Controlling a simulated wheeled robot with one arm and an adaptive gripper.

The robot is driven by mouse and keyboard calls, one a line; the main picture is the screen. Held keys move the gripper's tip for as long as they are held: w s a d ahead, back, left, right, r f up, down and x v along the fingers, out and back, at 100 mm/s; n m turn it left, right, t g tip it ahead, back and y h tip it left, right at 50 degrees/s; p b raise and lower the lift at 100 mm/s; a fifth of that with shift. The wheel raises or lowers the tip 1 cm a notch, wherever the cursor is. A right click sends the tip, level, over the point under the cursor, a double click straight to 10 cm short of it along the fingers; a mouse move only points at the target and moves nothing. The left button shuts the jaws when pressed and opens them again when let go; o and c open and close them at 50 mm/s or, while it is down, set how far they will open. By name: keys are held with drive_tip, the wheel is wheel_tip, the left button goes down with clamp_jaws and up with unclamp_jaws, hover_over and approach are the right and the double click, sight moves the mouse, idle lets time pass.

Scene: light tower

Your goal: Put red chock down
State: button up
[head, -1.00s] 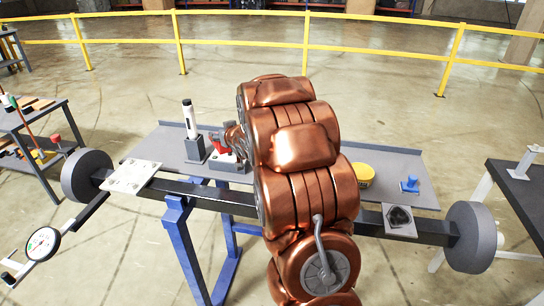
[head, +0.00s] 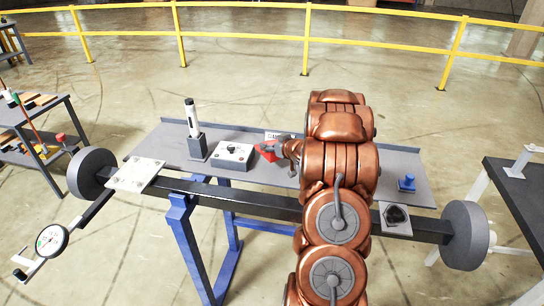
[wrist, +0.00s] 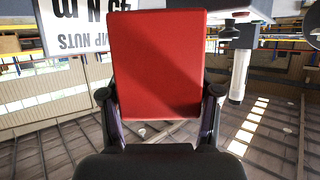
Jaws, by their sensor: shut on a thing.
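The red chock (head: 267,151) is in my gripper (head: 281,149), over the back part of the grey bench top (head: 170,147). In the wrist view the chock (wrist: 155,65) shows as a broad red face. The two dark fingers of my gripper (wrist: 160,100) close on its sides. The head view does not clearly show whether the chock touches the bench top. My copper arm hides the right-middle part of the bench.
A grey box with a black knob (head: 234,153) and a white-and-black torch in a holder (head: 194,130) stand left of the chock. A white sign (head: 279,135) is behind it. A dark beam (head: 232,200) crosses in front. A blue piece (head: 407,184) stands at right.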

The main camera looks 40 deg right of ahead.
sight(277, 159)
drive_tip(key=shift+f+p, duration=0.7)
drive_tip(key=shift+f, duration=2.25)
drive_tip(key=shift+f, duration=0.15)
drive_tip(key=o, duration=1.6)
drive_tip(key=shift+o, duration=0.2)
drive_tip(key=shift+b+v, duration=0.45)
drive_tip(key=shift+v, duration=0.5)
drive_tip(key=shift+b+v, duration=0.9)
drive_tip(key=shift+v, duration=1.9)
